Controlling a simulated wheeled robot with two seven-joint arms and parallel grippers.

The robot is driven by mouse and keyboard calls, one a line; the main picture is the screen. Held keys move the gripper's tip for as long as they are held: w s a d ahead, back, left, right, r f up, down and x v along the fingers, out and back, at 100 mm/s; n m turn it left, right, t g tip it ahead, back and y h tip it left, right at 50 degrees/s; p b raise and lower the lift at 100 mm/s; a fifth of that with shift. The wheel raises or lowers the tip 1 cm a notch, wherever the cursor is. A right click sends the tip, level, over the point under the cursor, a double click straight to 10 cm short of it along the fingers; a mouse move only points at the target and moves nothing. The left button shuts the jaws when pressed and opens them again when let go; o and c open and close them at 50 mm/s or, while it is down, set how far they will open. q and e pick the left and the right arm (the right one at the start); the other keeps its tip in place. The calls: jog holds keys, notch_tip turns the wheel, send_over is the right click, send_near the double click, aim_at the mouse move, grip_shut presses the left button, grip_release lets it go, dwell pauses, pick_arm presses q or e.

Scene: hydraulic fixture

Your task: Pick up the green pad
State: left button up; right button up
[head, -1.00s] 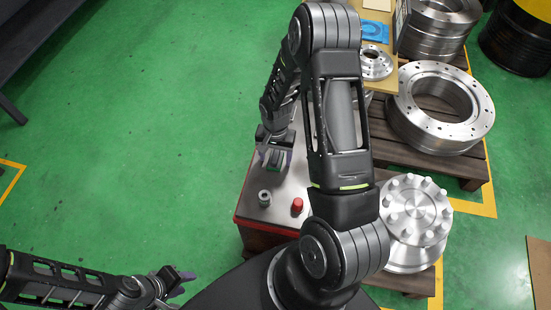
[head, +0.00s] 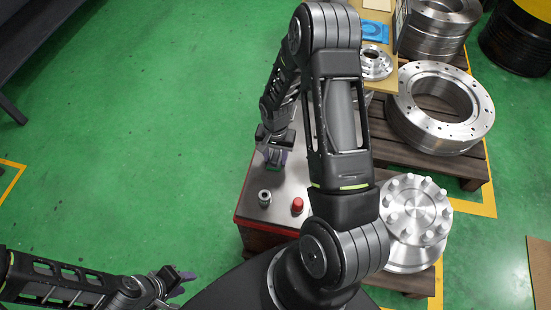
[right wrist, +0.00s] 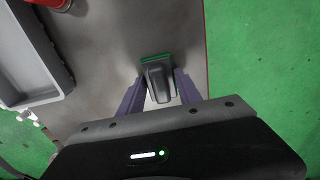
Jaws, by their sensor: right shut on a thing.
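The green pad (right wrist: 157,58) shows in the right wrist view as a dark grey block with a green strip along its far edge. It is on the grey tabletop (right wrist: 105,50). My right gripper (right wrist: 160,88) has its two purple fingers on either side of the grey block and is shut on it. In the head view the right gripper (head: 275,157) points down at the table's left part, and only a little green of the pad (head: 273,168) shows below it. My left gripper (head: 184,280) is low at the left over the floor, away from the table; its opening is unclear.
A grey knob (head: 264,197) and a red button (head: 297,205) stand on the tabletop nearer me. A grey tray (right wrist: 30,65) lies left in the right wrist view. Metal flanges (head: 440,105) on pallets stand to the right. The floor left is clear.

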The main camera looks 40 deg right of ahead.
aim_at(276, 155)
grip_shut()
notch_tip(276, 155, up, 10)
jog(key=shift+r, duration=0.1)
dwell(0.5)
dwell(0.5)
